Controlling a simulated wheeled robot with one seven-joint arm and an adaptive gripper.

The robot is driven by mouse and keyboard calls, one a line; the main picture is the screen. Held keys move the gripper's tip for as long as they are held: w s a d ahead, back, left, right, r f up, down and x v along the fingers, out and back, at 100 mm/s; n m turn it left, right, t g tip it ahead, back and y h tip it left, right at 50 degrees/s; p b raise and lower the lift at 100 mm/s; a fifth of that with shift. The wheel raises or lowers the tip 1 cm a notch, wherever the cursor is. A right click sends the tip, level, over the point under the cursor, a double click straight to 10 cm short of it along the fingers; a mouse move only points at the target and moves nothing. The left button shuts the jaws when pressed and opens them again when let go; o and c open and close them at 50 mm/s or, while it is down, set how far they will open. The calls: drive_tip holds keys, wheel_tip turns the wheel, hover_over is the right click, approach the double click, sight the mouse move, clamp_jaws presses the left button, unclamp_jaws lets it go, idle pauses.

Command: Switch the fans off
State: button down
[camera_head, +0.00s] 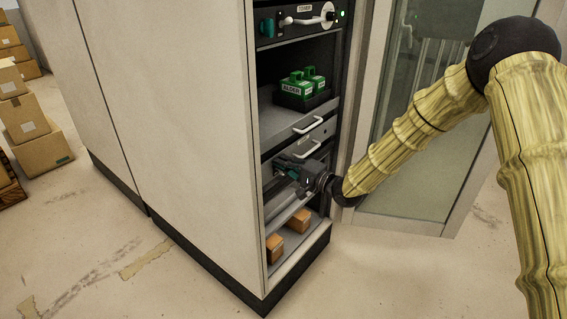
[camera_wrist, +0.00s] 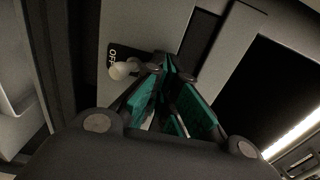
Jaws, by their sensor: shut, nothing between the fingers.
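In the wrist view, a pale rounded switch tip or knob (camera_wrist: 121,70) stands by a black label plate (camera_wrist: 115,53) that reads OFF. My gripper (camera_wrist: 168,68), with teal finger pads, is shut and empty just right of the knob. I cannot tell whether it touches the knob. In the head view, my gripper (camera_head: 281,176) reaches into a lower bay of the rack cabinet (camera_head: 195,130), below a drawer with a white handle (camera_head: 303,149). The gripper and wrist hide most of the panel in that bay. No fans can be made out.
An upper unit (camera_head: 300,22) has a white lever handle and a green light. Green boxes (camera_head: 302,84) sit in a black tray on a shelf. Brown boxes (camera_head: 285,237) lie on the bottom shelf. A glass door (camera_head: 415,130) stands right of the cabinet. Cartons (camera_head: 35,130) are stacked at left.

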drive_tip(key=p+v, duration=0.2)
drive_tip(key=v, duration=0.6)
drive_tip(key=shift+p, duration=0.35)
idle(0.4)
drive_tip(key=s+d+f+n+g+h+p, duration=0.1)
drive_tip(key=s+d+f+g+h+p, duration=0.25)
drive_tip(key=s+f, duration=0.75)
drive_tip(key=s+d+f+n+g+h+p, duration=0.1)
drive_tip(key=s+d+f+h+p, duration=0.35)
drive_tip(key=s+f, duration=0.65)
drive_tip(key=s+d+f+n+g+h+p, duration=0.1)
drive_tip(key=s+d, duration=0.5)
drive_tip(key=s, duration=0.7)
drive_tip(key=s+d+f+n+g+h, duration=0.2)
drive_tip(key=s+d+g+h, duration=0.3)
drive_tip(key=s, duration=0.9)
drive_tip(key=shift+s+d+n+h+p, duration=0.3)
drive_tip(key=shift+d+n+p, duration=0.1)
drive_tip(key=shift+n, duration=0.5)
drive_tip(key=c, duration=2.2)
unclamp_jaws()
